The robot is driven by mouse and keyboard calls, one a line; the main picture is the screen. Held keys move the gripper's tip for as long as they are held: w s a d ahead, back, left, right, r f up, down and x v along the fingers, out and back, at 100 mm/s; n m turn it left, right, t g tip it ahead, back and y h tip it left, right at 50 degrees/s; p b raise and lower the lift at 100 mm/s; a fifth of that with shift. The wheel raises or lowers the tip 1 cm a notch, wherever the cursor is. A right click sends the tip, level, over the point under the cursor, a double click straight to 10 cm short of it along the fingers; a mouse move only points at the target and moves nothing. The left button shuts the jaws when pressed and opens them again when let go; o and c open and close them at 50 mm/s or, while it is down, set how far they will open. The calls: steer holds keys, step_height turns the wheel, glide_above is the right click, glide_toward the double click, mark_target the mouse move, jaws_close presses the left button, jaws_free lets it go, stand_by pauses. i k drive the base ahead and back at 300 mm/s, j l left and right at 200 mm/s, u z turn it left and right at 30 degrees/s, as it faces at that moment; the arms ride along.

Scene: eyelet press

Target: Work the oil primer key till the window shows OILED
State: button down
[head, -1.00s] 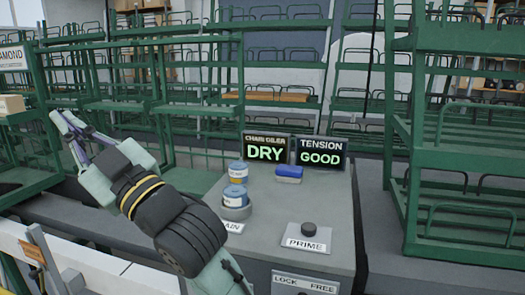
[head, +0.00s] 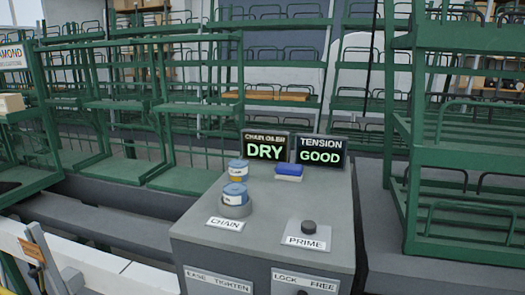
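The oil primer key is a dark round knob (head: 309,227) on a plate labelled PRIME (head: 304,242), at the right front of the grey cabinet top (head: 265,225). The window (head: 265,146) headed CHAIN OILER stands at the back of the cabinet and reads DRY in green letters. My gripper and arm are out of the head view now, so nothing covers the key or the window.
A second window (head: 320,152) reads TENSION GOOD. Green racks (head: 465,225) flank the right side.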

mark_target(307, 226)
steer(key=l+u, duration=0.3)
steer(key=u, duration=0.15)
steer(key=k+l+u, duration=0.1)
steer(key=l+u, duration=0.2)
steer(key=u, duration=0.2)
steer(key=k+l+u, duration=0.1)
steer(key=l, duration=0.3)
steer(key=k+l, duration=0.25)
steer(key=l, duration=0.2)
steer(key=k+l+u, duration=0.15)
steer(key=l, duration=0.25)
steer(key=k+l, duration=0.25)
steer(key=l+u, duration=0.05)
steer(key=l, duration=0.1)
